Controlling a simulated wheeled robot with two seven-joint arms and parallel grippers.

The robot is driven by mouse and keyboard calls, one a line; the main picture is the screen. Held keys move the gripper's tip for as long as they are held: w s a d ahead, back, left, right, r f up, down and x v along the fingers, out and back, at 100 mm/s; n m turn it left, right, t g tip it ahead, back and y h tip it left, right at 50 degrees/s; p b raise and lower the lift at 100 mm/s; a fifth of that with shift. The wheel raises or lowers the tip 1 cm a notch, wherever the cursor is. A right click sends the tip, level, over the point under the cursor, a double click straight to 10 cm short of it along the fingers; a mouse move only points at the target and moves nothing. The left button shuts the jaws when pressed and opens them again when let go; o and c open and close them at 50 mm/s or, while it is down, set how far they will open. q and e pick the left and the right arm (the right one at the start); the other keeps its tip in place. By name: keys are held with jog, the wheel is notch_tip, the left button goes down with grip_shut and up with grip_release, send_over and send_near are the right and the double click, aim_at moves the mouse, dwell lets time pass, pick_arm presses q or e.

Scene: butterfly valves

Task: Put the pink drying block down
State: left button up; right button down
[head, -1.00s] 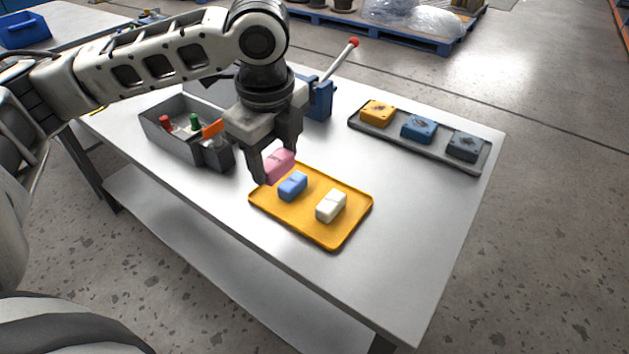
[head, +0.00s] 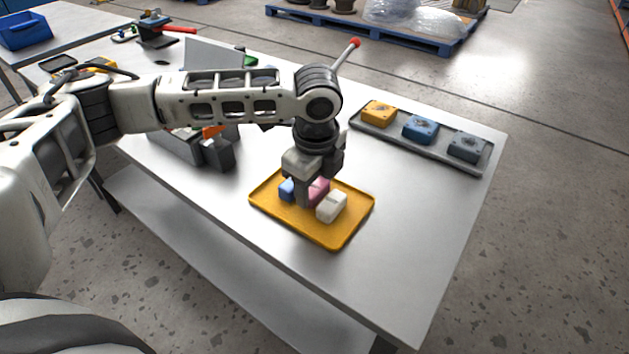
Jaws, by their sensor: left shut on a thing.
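The pink drying block (head: 319,190) is between the fingers of my left gripper (head: 315,192), which is shut on it. It is over the middle of the yellow tray (head: 280,219), between the blue block (head: 287,190) and the white block (head: 332,206). The gripper's fingers partly hide the pink and blue blocks. I cannot tell whether the pink block touches the tray. My right gripper is not in view.
A grey tray (head: 484,167) at the back right holds a yellow part (head: 379,112), a blue part (head: 420,129) and a dark grey part (head: 466,147). A grey bin (head: 178,148) is partly behind my left arm. The table's right front is clear.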

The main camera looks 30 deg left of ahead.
aim_at(316, 194)
pick_arm(q)
jog(key=o, duration=1.1)
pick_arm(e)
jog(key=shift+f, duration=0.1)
pick_arm(q)
jog(key=shift+o, duration=0.2)
notch_tip(316, 194, up, 12)
jog(key=s, duration=0.1)
jog(key=shift+s+d+p, duration=0.15)
jog(key=shift+d+p, duration=0.2)
jog(key=shift+d, duration=0.05)
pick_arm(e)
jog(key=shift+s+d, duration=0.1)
